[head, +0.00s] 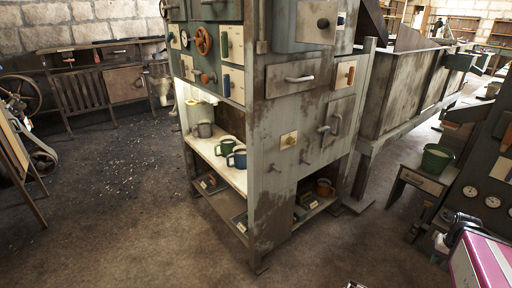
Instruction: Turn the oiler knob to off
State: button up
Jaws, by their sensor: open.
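I cannot tell for sure which control is the oiler knob, as the labels are too small to read. On the cabinet (275,110), a small knob on a yellowish plate (289,140) sits low on the right-hand face. A dark round knob on a cream plate (322,22) sits near the top of that face. A cream plate with an orange piece (345,74) is at its right edge. The left-hand face has a red handwheel (203,40) and several small coloured levers. I cannot make out my gripper in this view.
Cabinet handles (300,79) stick out. Mugs (237,158) stand on its open shelf. A green bucket (437,158) stands on a small stand at right. A pink and white body (488,262) fills the lower right corner. Floor in front and left of the cabinet is clear.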

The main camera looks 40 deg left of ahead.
aim_at(290, 141)
jog(key=u, duration=1.7)
